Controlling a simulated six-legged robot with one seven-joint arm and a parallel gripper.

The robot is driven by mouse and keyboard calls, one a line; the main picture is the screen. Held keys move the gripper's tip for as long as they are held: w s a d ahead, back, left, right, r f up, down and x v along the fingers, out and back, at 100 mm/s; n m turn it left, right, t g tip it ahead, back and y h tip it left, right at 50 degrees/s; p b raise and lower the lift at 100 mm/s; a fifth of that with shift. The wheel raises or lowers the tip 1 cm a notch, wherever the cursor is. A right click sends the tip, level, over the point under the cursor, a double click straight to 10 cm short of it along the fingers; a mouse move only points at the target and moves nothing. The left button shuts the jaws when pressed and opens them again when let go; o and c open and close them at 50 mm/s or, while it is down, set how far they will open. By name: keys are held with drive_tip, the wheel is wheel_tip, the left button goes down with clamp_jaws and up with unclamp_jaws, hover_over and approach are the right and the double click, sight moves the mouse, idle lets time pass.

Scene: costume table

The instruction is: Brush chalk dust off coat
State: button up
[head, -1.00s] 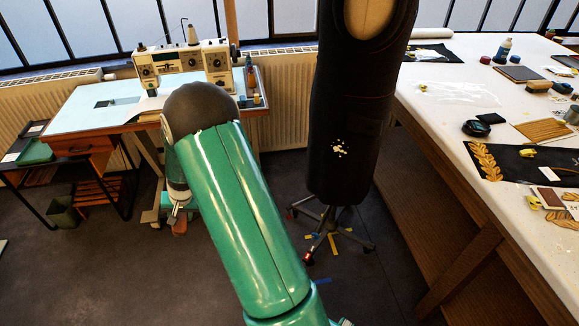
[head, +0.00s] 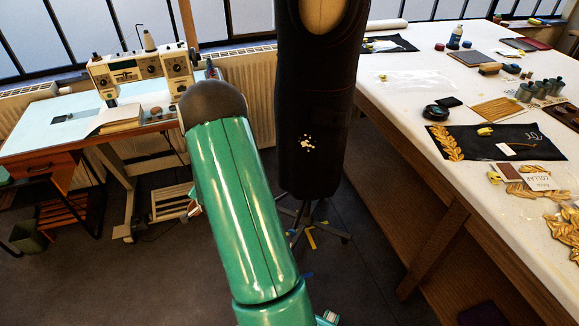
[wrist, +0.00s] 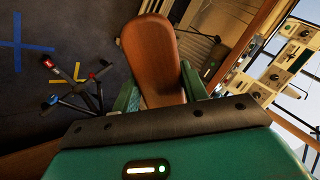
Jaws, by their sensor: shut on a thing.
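The black coat (head: 318,85) hangs on a dress form standing upright between the sewing table and the long table. A pale, speckled chalk patch (head: 307,142) marks its lower front. In the wrist view my gripper (wrist: 160,90) is shut on a brown, rounded wooden piece, which looks like the back of a brush (wrist: 150,45). Its bristles are hidden. In the head view my green arm stands left of the coat and hides nearly all of the gripper. The brush is apart from the coat.
The long white table (head: 400,105) on the right carries a black cloth (head: 490,142), gold leaf trims (head: 445,143) and small tools. A sewing machine (head: 140,68) stands on the blue-topped table at left. The dress form's wheeled base (wrist: 85,85) spreads over the dark floor.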

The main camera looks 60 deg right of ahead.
drive_tip(key=s+d+r+m+g+h, duration=0.1)
drive_tip(key=s+d+r+m+h, duration=0.25)
drive_tip(key=s+d, duration=0.35)
drive_tip(key=s+d+r+m+g+h, duration=0.1)
drive_tip(key=s+d+r+m+h, duration=0.2)
drive_tip(key=s+d+h, duration=0.45)
drive_tip(key=s+d+r+m+g+h, duration=0.1)
drive_tip(key=s+d+r+m+h, duration=0.2)
drive_tip(key=s, duration=0.6)
drive_tip(key=w+d+y, duration=0.1)
drive_tip(key=d, duration=0.6)
drive_tip(key=shift+w, duration=0.15)
drive_tip(key=shift+n+x, duration=0.25)
drive_tip(key=shift+x, duration=1)
drive_tip(key=shift+s+d, duration=0.25)
drive_tip(key=shift+s, duration=0.7)
drive_tip(key=shift+s+d, duration=0.2)
drive_tip(key=shift+s, duration=0.7)
drive_tip(key=shift+s+d, duration=0.35)
drive_tip(key=shift+s, duration=0.55)
drive_tip(key=shift+s+d, duration=0.35)
drive_tip(key=shift+s, duration=0.5)
